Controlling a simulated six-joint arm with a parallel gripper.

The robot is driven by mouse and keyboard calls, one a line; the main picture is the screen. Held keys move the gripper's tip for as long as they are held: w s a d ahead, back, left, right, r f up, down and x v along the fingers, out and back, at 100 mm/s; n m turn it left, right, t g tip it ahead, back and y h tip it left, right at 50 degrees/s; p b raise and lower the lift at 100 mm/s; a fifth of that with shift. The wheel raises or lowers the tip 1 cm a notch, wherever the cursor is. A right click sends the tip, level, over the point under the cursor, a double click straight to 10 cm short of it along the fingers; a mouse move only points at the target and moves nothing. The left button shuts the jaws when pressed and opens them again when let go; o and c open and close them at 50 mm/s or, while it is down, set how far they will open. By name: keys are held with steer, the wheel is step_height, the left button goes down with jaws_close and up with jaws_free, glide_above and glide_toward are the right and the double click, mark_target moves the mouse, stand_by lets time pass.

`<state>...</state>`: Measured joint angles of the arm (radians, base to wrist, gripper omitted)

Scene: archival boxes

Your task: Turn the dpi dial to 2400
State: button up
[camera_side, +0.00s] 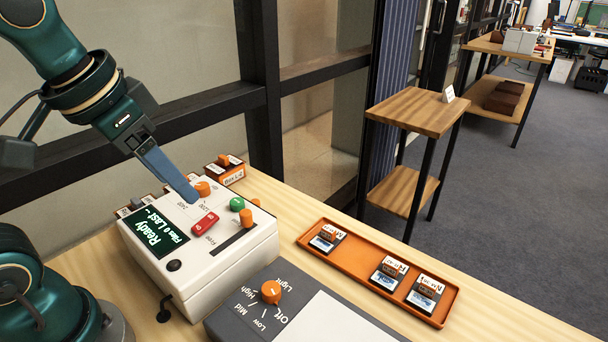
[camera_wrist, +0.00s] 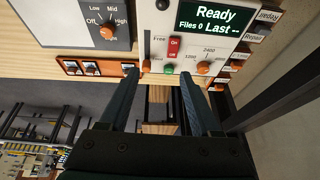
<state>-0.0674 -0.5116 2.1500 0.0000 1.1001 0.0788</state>
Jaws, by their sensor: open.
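The scanner box (camera_side: 200,259) is white, with a dark screen (camera_side: 155,230) reading "Ready" and "Files 0". The orange dpi dial (camera_side: 203,188) is on its top panel, with 2400 and 1200 printed beside it. In the wrist view the dial (camera_wrist: 204,68) shows below those numbers; I cannot tell which mark it points to. My gripper (camera_side: 192,198) is just above the panel close to the dial, its blue-grey fingers overlapping in the side view. Contact with the dial cannot be told.
A red On/Off switch (camera_side: 205,223), a green button (camera_side: 237,204) and an orange slider (camera_side: 246,215) crowd the panel. A grey box with an orange knob (camera_side: 271,291) stands in front. An orange tray (camera_side: 350,264) holds several cards at right. A window frame runs behind.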

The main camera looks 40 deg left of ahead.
steer(key=w+a+n+g, duration=0.2)
steer(key=w+a+g, duration=0.1)
steer(key=w+a, duration=0.35)
steer(key=n+g, duration=0.1)
steer(key=g, duration=0.1)
glide_above(201, 185)
step_height(201, 185, down, 5)
steer(key=shift+d+f, duration=0.15)
steer(key=shift+f, duration=2.65)
jaws_close()
